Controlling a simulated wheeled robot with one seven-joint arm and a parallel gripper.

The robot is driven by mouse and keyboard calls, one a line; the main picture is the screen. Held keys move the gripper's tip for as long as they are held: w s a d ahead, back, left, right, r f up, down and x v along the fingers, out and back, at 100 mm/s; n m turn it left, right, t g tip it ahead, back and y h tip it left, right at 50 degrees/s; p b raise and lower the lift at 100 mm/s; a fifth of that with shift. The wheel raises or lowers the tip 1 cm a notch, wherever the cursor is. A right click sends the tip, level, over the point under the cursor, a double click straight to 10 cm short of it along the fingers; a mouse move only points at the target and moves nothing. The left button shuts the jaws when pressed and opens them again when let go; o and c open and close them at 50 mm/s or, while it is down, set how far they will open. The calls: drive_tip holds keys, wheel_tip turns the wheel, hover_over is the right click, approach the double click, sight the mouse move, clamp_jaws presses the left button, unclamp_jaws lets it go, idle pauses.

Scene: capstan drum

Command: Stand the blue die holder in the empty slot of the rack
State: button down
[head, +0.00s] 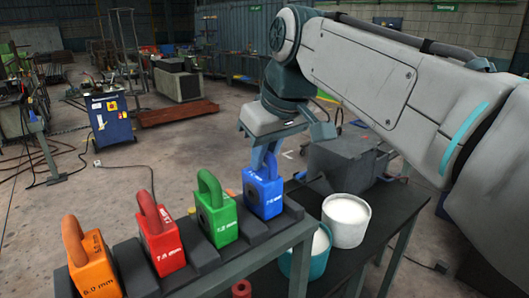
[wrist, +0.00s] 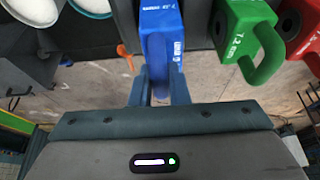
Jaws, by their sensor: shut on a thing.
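The blue die holder (head: 264,197) is upright at the right end of the dark rack (head: 205,258), in line with the other holders. My gripper (head: 264,160) is above it, shut on its loop handle. In the wrist view the blue holder (wrist: 161,38) shows with my gripper's fingers (wrist: 160,95) on both sides of the handle. The holder's lower part sits between two dark rack dividers. Its underside is hidden, so I cannot tell if it rests on the slot floor.
Green (head: 217,212), red (head: 160,240) and orange (head: 92,265) holders stand in a row to the left, the green one closest. Right of the rack are a white-filled cup (head: 346,222), a teal cup (head: 300,262) and a dark grey machine block (head: 340,163).

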drive_tip(key=shift+f, duration=0.2)
drive_tip(key=c, duration=1.3)
unclamp_jaws()
drive_tip(key=o, duration=0.5)
drive_tip(key=shift+f, duration=0.1)
drive_tip(key=shift+r+p, duration=2.55)
drive_tip(key=shift+r, duration=0.55)
